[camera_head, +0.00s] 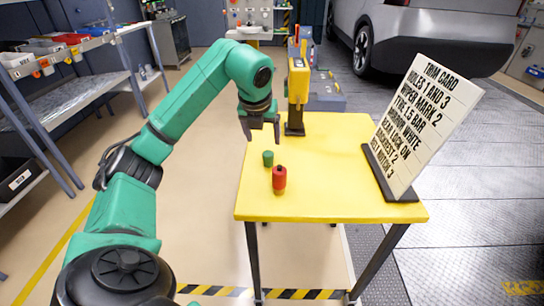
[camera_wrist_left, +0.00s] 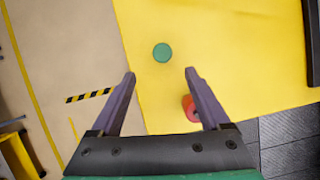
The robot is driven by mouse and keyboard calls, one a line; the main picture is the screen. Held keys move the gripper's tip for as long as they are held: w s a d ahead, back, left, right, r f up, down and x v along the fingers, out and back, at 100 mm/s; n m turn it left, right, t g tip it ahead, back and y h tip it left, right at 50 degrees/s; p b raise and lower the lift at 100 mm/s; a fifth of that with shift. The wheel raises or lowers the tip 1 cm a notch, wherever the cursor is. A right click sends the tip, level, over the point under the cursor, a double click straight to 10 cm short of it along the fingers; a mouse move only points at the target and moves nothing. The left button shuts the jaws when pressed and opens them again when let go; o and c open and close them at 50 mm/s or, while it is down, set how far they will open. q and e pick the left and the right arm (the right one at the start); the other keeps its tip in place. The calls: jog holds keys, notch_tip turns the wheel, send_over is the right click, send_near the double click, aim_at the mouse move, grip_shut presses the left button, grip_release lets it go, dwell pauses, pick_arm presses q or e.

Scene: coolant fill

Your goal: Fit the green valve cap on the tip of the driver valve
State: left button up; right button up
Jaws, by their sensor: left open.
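The small green valve cap (camera_head: 268,158) stands on the yellow table near its left edge. It also shows as a green disc in the left wrist view (camera_wrist_left: 162,53), centred just past my fingertips. My left gripper (camera_head: 262,138) is open and empty, above the table and behind the cap in the head view. Its two fingers also show in the wrist view (camera_wrist_left: 160,73). I cannot make out which thing is the driver valve. A red piece with a dark top (camera_head: 279,179) stands in front of the cap; in the wrist view (camera_wrist_left: 189,106) the right finger partly hides it.
The yellow table (camera_head: 330,195) is bare in its middle. A lettered card (camera_head: 425,115) leans on a dark base at its right side. A yellow device on a dark stand (camera_head: 298,85) is at the back left. Shelves with bins (camera_head: 45,55) stand far left; a car (camera_head: 420,40) is behind.

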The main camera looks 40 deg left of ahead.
aim_at(268, 155)
pick_arm(q)
jog(key=x, duration=1.1)
jog(key=shift+w+d+f, duration=0.15)
jog(key=shift+f, duration=0.1)
jog(key=shift+r, duration=0.1)
grip_shut()
